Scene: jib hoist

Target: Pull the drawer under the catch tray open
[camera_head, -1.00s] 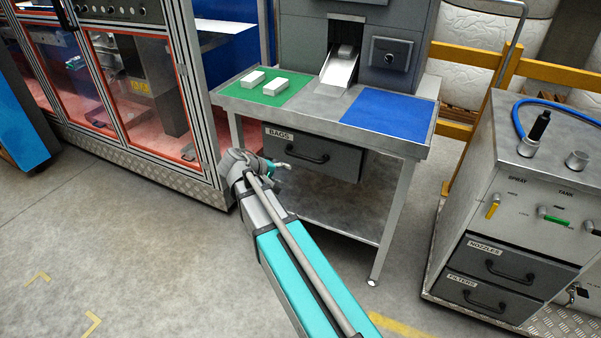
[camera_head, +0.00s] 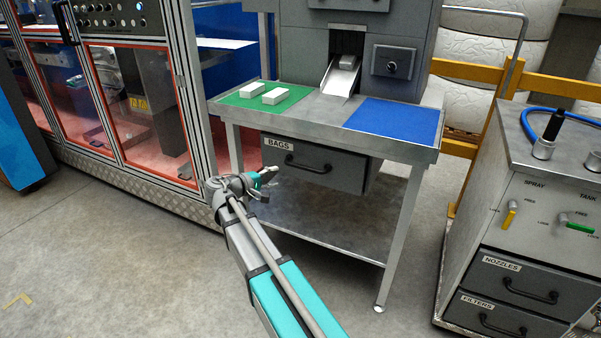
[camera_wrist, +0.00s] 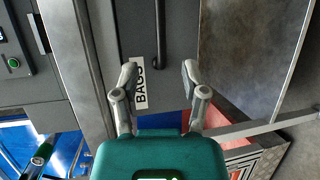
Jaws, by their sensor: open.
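The drawer (camera_head: 340,172) is a grey front with a "BAGS" label and a dark bar handle (camera_head: 308,164), under the table that carries the catch tray chute (camera_head: 341,78). It looks shut. My gripper (camera_head: 268,177) is just in front of and below the drawer's left part, apart from the handle. In the wrist view, my gripper (camera_wrist: 159,80) is open and empty, its fingers either side of the "BAGS" label (camera_wrist: 140,85). The handle (camera_wrist: 160,30) stands beyond the fingertips, at the top of that view.
The tabletop bears a green mat (camera_head: 240,97) with two white blocks and a blue mat (camera_head: 392,120). A lower shelf (camera_head: 330,232) lies under the drawer. A glazed cabinet (camera_head: 140,110) stands left; a cart (camera_head: 530,230) with drawers stands right. Floor in front is clear.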

